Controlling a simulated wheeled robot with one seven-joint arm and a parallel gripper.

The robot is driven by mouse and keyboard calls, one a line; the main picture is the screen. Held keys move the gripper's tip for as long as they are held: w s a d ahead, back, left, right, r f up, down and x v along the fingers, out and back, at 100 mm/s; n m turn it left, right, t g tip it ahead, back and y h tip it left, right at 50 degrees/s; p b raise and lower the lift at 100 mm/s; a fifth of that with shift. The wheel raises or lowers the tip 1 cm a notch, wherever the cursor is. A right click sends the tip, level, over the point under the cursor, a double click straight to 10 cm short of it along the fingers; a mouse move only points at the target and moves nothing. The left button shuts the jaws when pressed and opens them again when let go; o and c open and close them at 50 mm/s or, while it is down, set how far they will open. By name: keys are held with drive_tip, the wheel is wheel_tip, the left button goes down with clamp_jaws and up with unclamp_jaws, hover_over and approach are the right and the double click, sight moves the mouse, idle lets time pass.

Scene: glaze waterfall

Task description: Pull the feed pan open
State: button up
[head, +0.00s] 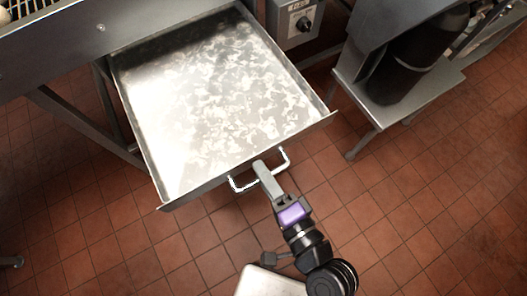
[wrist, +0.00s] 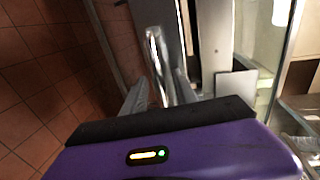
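The feed pan (head: 215,105) is a wide, shallow metal drawer with mottled glaze on its floor. It stands pulled well out from under the machine in the head view. Its silver bar handle (head: 240,186) is on the front face. My gripper (head: 261,168) reaches over the middle of the handle from below in the head view. In the wrist view, the handle bar (wrist: 155,55) runs up from between my two fingers (wrist: 158,95). The finger gap around the bar is partly hidden, so I cannot tell if they press on it.
The machine frame (head: 60,50) and its legs stand at the back left. A control box (head: 297,22) with a knob is behind the pan. A metal stand (head: 400,90) holding a dark cylinder is at right. Red tiled floor (head: 420,200) is free at front right.

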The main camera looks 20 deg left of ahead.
drive_tip(key=b+v, duration=0.1)
drive_tip(key=v, duration=0.6)
drive_tip(key=shift+s+d, duration=0.25)
drive_tip(key=shift+d, duration=0.05)
idle(0.7)
